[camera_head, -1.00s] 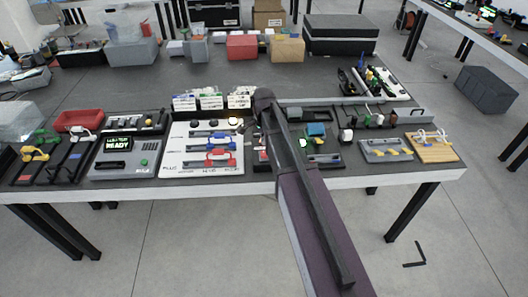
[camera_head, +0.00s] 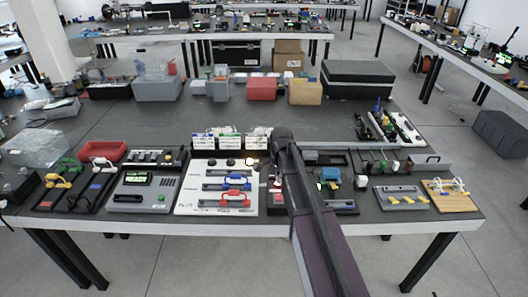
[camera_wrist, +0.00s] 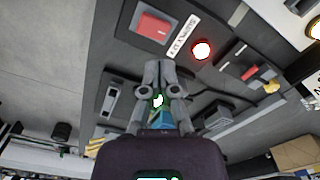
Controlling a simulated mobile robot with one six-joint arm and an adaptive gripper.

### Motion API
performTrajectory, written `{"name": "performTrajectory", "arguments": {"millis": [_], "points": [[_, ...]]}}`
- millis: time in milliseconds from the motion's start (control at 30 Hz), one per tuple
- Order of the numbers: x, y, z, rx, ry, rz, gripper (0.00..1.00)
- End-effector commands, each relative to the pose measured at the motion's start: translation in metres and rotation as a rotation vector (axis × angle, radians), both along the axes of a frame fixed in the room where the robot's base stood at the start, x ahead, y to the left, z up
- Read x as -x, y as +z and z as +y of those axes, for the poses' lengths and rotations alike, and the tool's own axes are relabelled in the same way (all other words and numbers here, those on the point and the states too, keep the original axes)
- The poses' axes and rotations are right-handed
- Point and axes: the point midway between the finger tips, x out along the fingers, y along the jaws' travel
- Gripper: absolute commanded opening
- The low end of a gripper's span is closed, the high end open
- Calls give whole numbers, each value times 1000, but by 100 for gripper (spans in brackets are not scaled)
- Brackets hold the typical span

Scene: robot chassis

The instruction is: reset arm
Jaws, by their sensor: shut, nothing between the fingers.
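My gripper (camera_wrist: 160,72) shows in the middle of the wrist view, its grey fingertips together with nothing between them. It points at a grey panel with a red square block (camera_wrist: 153,26) and a lit red round lamp (camera_wrist: 202,49), apart from both as far as I can tell. In the head view my arm reaches from the bottom edge up over the worktable (camera_head: 150,228). My gripper is hidden behind the arm there.
A white board with blue and red handles (camera_head: 190,205) lies left of my arm. A grey box with a green display (camera_head: 160,200) is further left. Right of the arm are a grey tray with yellow pieces (camera_head: 386,192) and a wooden board (camera_head: 433,201). Bins stand behind.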

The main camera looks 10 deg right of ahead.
Motion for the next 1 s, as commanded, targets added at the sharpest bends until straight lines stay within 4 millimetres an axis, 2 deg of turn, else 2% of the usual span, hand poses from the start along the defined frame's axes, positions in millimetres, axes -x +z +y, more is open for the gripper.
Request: {"name": "performTrajectory", "arguments": {"millis": [167, 367, 567, 1000], "points": [[3, 0, 0, 0, 12, 0, 0], [22, 0, 0, 0, 109, 0, 0], [60, 0, -1, 0, 329, 0, 0], [156, 0, -3, 0, 930, 1, 0]]}}
